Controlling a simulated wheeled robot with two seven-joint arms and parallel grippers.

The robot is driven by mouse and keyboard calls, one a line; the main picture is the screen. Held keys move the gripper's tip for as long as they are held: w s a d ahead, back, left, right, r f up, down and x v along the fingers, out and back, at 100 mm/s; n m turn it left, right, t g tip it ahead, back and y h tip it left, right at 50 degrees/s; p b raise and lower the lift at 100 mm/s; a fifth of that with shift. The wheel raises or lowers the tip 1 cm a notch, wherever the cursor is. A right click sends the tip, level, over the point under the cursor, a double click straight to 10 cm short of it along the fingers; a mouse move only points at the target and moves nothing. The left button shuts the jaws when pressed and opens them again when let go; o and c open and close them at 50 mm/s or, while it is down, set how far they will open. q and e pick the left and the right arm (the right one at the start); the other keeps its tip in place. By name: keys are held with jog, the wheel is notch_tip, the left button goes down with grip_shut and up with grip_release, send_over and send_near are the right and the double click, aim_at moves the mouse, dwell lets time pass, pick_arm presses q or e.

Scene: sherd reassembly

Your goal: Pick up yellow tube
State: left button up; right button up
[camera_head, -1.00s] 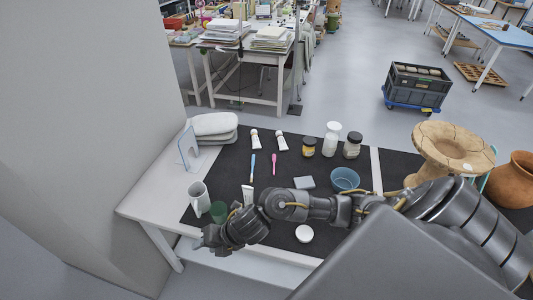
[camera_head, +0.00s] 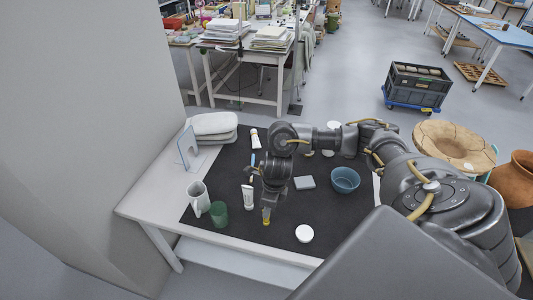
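A small yellow object (camera_head: 266,219), perhaps the end of the yellow tube, shows at the fingertips of my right gripper (camera_head: 268,207), over the front of the dark mat. The fingers point down at it. Most of the object is hidden, and I cannot tell whether the fingers are closed on it or only around it. A white tube (camera_head: 248,197) lies just left of the gripper. Another white tube (camera_head: 254,138) lies at the back of the mat. My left gripper is not in view.
A green cup (camera_head: 219,213) and a white mug (camera_head: 198,198) stand to the left. A grey block (camera_head: 304,183), a blue bowl (camera_head: 345,180) and a white round lid (camera_head: 304,233) are to the right. My arm covers the jars behind.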

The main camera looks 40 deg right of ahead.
jog(key=shift+w+f, duration=0.15)
jog(key=shift+f, duration=0.7)
jog(key=shift+a+f, duration=0.15)
jog(key=shift+f, duration=0.3)
jog(key=f, duration=0.2)
jog(key=f+p, duration=0.1)
jog(key=f, duration=0.1)
jog(key=shift+w+a+f, duration=0.1)
jog(key=shift+w+a, duration=0.05)
jog(key=shift+a, duration=0.05)
jog(key=shift+c, duration=0.2)
grip_shut()
